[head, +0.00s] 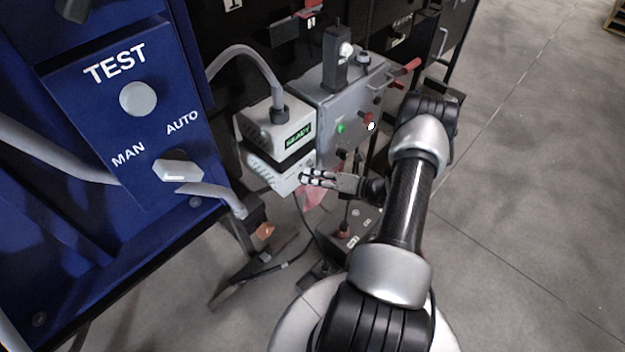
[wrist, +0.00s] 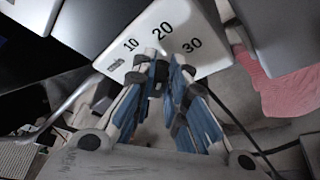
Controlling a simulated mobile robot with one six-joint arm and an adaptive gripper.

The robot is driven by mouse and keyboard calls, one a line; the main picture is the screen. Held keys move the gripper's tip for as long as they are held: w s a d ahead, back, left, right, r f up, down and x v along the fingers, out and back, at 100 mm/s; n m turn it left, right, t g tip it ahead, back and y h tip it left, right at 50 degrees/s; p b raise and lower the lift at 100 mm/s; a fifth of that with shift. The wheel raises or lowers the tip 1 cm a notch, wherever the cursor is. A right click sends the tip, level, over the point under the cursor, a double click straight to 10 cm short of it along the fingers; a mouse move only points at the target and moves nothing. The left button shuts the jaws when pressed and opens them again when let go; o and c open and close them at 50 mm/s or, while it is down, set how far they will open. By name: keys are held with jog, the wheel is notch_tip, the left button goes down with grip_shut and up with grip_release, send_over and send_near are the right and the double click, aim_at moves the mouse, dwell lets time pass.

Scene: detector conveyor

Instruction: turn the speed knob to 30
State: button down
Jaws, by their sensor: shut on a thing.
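The white speed panel (wrist: 186,29) carries the printed marks 10, 20 and 30 in the wrist view. My gripper (wrist: 165,62) is at the panel's lower edge, below the 20, with its fingers closed together on the speed knob. The knob itself is mostly hidden between the fingertips, and I cannot tell which mark it points to. In the head view my gripper (head: 304,178) reaches left to the lower front of the white box (head: 267,172). A green-lit display (head: 298,137) reads READY above it.
A grey control box (head: 340,95) with a green light and red knobs stands right beside the white box. A blue cabinet (head: 150,215) with TEST and MAN/AUTO controls fills the left. Cables hang nearby. A pink sheet (wrist: 285,92) lies close to the gripper. Open floor lies to the right.

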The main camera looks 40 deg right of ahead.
jog(key=shift+d+f+m+t+y+b, duration=0.1)
jog(key=shift+f+m+t+y, duration=0.2)
jog(key=shift+m, duration=0.65)
jog(key=shift+d+f+m+t+y+b, duration=0.2)
jog(key=shift+m+y, duration=0.25)
jog(key=shift+m, duration=0.45)
jog(key=shift+a+f+m+t+y+b, duration=0.1)
jog(key=shift+m+t+y, duration=0.25)
jog(key=shift+m, duration=0.6)
jog(key=c, duration=1.6)
grip_release()
jog(key=v, duration=1.2)
jog(key=shift+w+r, duration=0.1)
jog(key=shift+r, duration=0.05)
